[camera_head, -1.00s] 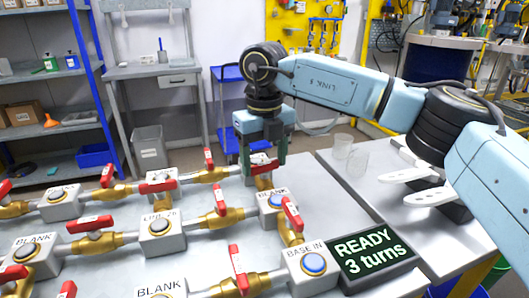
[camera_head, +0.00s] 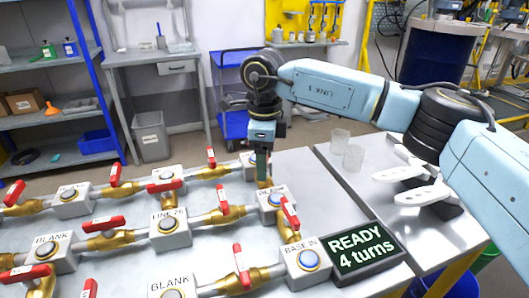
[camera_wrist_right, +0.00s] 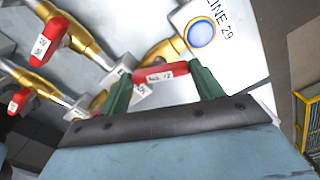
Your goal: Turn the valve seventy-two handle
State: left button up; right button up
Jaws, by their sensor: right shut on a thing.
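My right gripper (camera_head: 262,178) reaches down over the far right end of the pipework, its jaw seen narrow side on. In the right wrist view its two green fingers (camera_wrist_right: 163,70) are shut on a red valve handle (camera_wrist_right: 158,75), one at each end. The handle's white label is small and seems to end in 72. It sits on a brass valve beside a white block marked LINE 29 (camera_wrist_right: 225,22) with a blue button. In the head view the gripper hides the handle. My left gripper is not in view.
Other red handles stand close by, one near the BASE IN block (camera_head: 308,264) and one on the LINE 26 row (camera_head: 223,202). A display (camera_head: 362,248) reads READY 4 turns. Glass beakers (camera_head: 353,157) and white flat pieces (camera_head: 422,193) lie on the right table.

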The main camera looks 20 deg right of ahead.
jog(key=n, duration=0.3)
jog(key=shift+r+n+p, duration=0.1)
jog(key=shift+n+p, duration=0.25)
jog(key=shift+n, duration=0.05)
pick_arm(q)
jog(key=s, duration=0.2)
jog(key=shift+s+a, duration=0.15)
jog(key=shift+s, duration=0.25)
pick_arm(e)
jog(key=shift+n, duration=0.6)
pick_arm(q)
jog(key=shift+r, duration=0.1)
pick_arm(e)
jog(key=o, duration=1)
jog(key=shift+a, duration=0.1)
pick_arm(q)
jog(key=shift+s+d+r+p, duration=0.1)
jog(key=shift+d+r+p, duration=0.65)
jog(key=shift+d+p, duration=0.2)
pick_arm(e)
notch_tip(320, 180, up, 13)
jog(key=shift+r, duration=0.15)
